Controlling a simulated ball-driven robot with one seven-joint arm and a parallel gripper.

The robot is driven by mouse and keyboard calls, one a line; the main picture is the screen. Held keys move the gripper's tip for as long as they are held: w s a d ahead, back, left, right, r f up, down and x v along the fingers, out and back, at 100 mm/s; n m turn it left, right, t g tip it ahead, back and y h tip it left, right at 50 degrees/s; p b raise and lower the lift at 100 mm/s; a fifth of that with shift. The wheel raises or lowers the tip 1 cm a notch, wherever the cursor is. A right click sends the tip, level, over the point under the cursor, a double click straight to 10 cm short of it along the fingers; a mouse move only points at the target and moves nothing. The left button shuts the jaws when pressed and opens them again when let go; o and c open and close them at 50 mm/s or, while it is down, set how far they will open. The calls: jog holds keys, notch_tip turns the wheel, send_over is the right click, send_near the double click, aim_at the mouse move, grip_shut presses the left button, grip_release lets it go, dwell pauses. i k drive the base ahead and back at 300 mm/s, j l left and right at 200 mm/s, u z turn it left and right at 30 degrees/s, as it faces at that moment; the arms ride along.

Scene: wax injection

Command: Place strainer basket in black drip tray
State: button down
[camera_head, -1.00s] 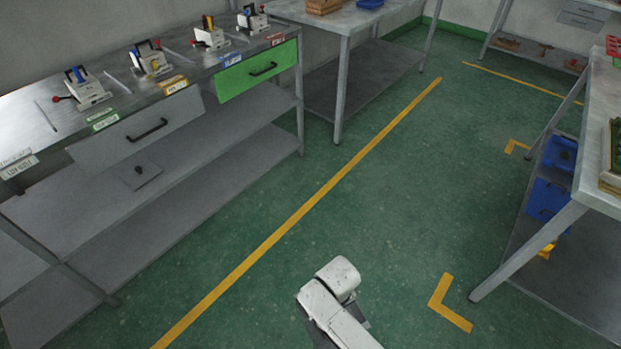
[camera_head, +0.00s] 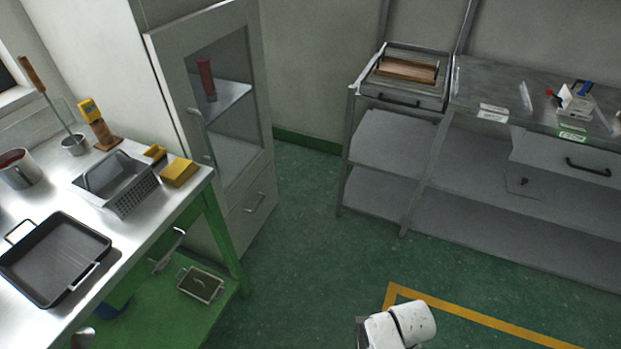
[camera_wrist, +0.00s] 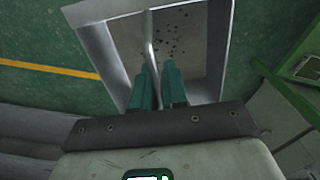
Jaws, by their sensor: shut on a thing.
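The black drip tray (camera_head: 78,243) lies on the metal-topped green table at the left of the head view; its inside looks empty. Behind it stands a grey metal basket (camera_head: 140,196) with a perforated side. In the wrist view my gripper (camera_wrist: 158,70) is shut, its teal fingers on a thin upright part of a grey open metal container (camera_wrist: 213,50). Dark specks or holes show on its bottom; I cannot tell whether it is a strainer basket. It hangs above the green floor, away from the table. My gripper is outside the head view.
A grey workbench (camera_head: 480,95) stands at the back right. The middle floor is clear.

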aim_at(56, 260)
jog(key=u, duration=1.75)
